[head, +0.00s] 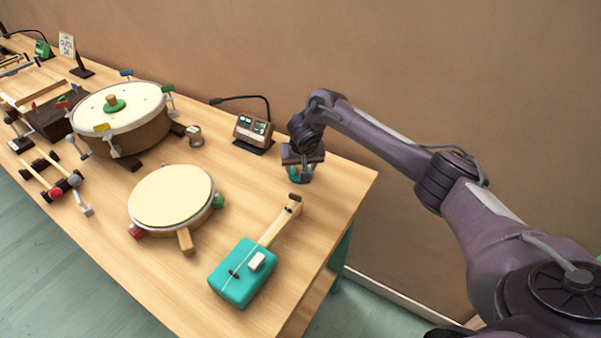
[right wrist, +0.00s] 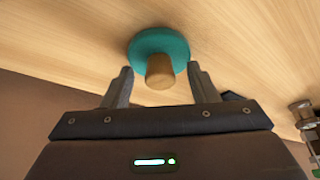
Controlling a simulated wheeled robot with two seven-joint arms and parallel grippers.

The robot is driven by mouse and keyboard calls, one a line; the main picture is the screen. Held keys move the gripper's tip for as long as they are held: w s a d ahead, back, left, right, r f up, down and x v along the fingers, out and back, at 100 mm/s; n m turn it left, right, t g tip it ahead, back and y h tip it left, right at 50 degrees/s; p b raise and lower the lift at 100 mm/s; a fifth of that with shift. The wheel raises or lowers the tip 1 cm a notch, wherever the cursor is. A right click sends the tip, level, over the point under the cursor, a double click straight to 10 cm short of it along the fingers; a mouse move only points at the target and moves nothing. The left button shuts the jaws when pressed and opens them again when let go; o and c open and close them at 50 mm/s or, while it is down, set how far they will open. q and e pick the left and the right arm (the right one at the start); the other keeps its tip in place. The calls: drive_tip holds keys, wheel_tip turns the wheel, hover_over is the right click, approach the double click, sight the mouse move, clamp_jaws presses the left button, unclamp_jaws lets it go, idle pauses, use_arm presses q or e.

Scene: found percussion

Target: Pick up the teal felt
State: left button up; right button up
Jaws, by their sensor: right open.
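The teal felt is a round teal disc with a wooden knob; it lies on the wooden table. In the right wrist view the felt (right wrist: 143,43) is just beyond my fingertips, with its knob (right wrist: 160,72) between the two fingers. In the head view a bit of the felt (head: 299,179) shows beneath my right gripper (head: 302,168), which hides most of it. My right gripper (right wrist: 160,78) is open and points down at the felt; no finger clearly touches it. My left gripper is not in view.
A brown meter box (head: 253,131) with a lamp stands left of the gripper. A teal one-string instrument (head: 238,284) lies nearer the front. A round cream drum (head: 170,197) and a larger drum (head: 125,130) stand to the left. The table's right edge (head: 355,205) is close.

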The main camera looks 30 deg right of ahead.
drive_tip(key=c, duration=1)
drive_tip(key=shift+c, duration=0.2)
